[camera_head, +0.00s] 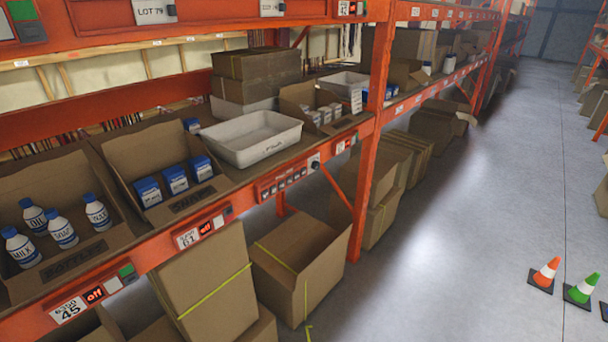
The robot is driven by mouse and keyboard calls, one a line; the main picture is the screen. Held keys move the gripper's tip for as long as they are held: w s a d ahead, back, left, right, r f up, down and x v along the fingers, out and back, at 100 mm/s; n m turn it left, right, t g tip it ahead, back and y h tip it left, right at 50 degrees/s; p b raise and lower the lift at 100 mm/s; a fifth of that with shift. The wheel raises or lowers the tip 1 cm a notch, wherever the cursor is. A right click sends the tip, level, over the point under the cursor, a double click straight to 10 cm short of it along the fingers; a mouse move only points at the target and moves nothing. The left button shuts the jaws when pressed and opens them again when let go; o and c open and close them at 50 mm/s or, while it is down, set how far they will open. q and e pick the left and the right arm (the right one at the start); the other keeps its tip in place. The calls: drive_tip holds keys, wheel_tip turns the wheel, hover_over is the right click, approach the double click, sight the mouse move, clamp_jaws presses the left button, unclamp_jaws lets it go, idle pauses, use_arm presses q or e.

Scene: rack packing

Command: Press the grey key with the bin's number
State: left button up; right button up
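An orange shelf rail runs along the rack front. Under the bottle box, it carries a white number label (69,310) reading 45, an orange display (94,295) reading "off", a white-grey key (113,284) and a green key (127,271). Further right, a label (188,238) seems to read 61, beside a second display (206,228) and light keys (222,216). A strip with a row of small keys (284,182) sits on the rail near a black round part (314,162); its markings are too small to read. Neither gripper is in view.
Cardboard bins hold white bottles (61,228) and blue-white packs (176,180). A white tray (254,157) stands to their right. An orange upright (372,125) rises beyond. Cartons (299,255) stand below the shelf. The aisle floor (450,240) is largely clear, with small cones (582,290) at right.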

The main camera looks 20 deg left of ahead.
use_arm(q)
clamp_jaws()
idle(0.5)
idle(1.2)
